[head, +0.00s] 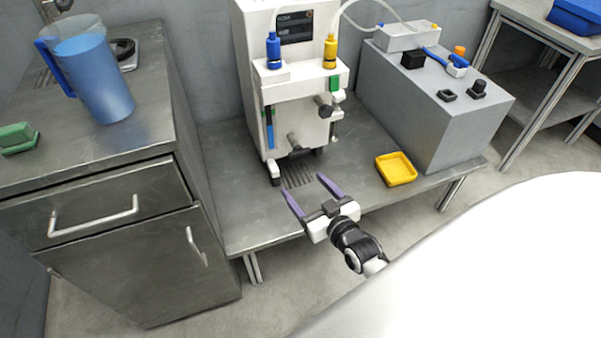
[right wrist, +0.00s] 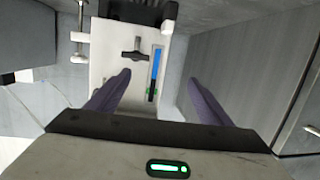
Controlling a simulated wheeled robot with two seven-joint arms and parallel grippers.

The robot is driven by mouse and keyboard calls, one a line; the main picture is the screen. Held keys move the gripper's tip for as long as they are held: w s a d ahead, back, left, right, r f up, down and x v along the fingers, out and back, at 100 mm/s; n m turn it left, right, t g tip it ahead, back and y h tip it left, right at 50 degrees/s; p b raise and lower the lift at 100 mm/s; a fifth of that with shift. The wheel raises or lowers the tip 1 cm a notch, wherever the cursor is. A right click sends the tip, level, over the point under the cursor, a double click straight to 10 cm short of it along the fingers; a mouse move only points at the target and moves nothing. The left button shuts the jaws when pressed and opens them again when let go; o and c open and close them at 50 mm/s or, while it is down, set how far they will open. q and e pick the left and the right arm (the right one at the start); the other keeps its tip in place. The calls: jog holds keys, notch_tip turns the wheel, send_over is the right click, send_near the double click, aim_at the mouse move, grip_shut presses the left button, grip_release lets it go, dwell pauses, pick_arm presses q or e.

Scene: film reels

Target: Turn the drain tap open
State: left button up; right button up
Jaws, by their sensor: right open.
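A white machine (head: 290,95) stands on the steel bench against the wall. A grey tap (head: 293,143), which looks like the drain tap, sticks out low on its front above a slotted grate (head: 297,175). In the right wrist view its dark T-shaped handle (right wrist: 134,55) shows beside a blue level strip (right wrist: 156,68). My right gripper (head: 304,185) is open and empty, in front of and below the tap, apart from it. It also shows in the right wrist view (right wrist: 160,80), its fingers pointing toward the machine. My left gripper is not in view.
A second tap (head: 323,105) sits higher on the machine's right side. A yellow tray (head: 396,169) lies to the right, before a grey box (head: 435,105). A blue jug (head: 100,80) stands on the steel cabinet (head: 100,200) at left. The bench front is clear.

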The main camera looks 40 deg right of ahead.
aim_at(301, 155)
jog(key=w+d+f+h+b, duration=0.1)
jog(key=w+d+b, duration=0.1)
jog(key=w, duration=0.1)
jog(key=w+d+f+m+t+h+b, duration=0.1)
jog(key=w+d+b, duration=0.1)
jog(key=w+b, duration=0.1)
jog(key=w+d+f+b, duration=0.1)
jog(key=w+d+b, duration=0.1)
jog(key=w, duration=0.2)
jog(key=shift+d+f+m+t+h, duration=0.1)
jog(key=shift+d+m+t+h, duration=0.2)
jog(key=shift+d+m+h, duration=0.1)
jog(key=b+x, duration=0.1)
jog(key=x, duration=0.2)
jog(key=shift+w+b, duration=0.25)
jog(key=shift+b, duration=0.15)
jog(key=shift+w+d, duration=0.1)
jog(key=shift+w, duration=0.35)
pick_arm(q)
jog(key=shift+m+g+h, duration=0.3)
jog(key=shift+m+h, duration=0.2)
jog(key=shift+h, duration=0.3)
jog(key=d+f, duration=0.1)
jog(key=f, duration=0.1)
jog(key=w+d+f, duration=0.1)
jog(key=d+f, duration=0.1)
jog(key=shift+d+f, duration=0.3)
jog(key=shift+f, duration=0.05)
pick_arm(e)
jog(key=c, duration=1)
